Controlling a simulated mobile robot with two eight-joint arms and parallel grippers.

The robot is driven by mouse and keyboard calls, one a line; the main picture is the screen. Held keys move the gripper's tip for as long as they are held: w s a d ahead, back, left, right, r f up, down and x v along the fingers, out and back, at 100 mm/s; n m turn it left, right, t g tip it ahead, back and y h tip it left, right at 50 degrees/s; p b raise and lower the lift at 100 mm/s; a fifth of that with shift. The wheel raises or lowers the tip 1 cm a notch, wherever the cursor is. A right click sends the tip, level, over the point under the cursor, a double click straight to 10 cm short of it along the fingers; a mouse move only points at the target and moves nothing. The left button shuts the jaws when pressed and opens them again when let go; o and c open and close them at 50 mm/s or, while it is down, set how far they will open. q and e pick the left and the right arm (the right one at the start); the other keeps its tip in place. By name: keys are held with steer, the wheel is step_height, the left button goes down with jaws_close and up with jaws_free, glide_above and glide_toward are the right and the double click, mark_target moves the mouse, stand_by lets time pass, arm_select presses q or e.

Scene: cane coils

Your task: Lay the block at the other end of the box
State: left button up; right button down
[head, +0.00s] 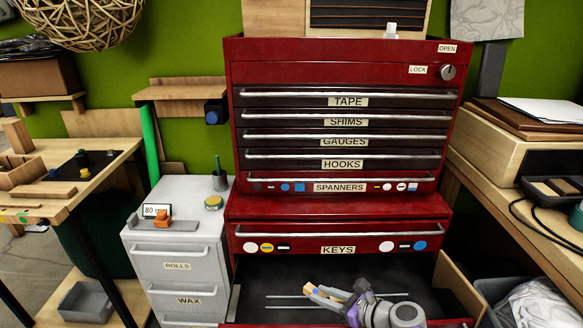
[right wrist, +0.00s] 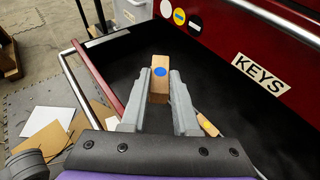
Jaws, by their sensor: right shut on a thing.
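My right gripper (head: 326,297) is shut on a small wooden block (head: 311,288) over the open drawer (head: 275,283) under the KEYS label. In the right wrist view the block (right wrist: 160,80), with a blue dot on its end, stands between the two grey fingers of the gripper (right wrist: 158,98). A second wooden piece (right wrist: 208,125) with a yellow dot shows beside the right finger, partly hidden. I cannot tell whether the held block touches the drawer floor. The red tool chest (head: 340,68) stands behind the drawer. My left gripper is not in view.
A grey cabinet (head: 178,247) with a small orange item (head: 162,217) on top stands left of the drawer. A wooden bench (head: 470,170) is at the right.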

steer(key=d+m+t+h+b, duration=0.1)
steer(key=d+m+t+h, duration=0.4)
steer(key=d, duration=0.5)
arm_select(q)
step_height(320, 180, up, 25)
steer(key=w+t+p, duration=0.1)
steer(key=p, duration=2.2)
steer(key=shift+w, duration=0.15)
arm_select(e)
step_height(320, 180, up, 23)
steer(key=m+g+h, duration=0.1)
steer(key=shift+a, duration=0.25)
steer(key=shift+r, duration=0.1)
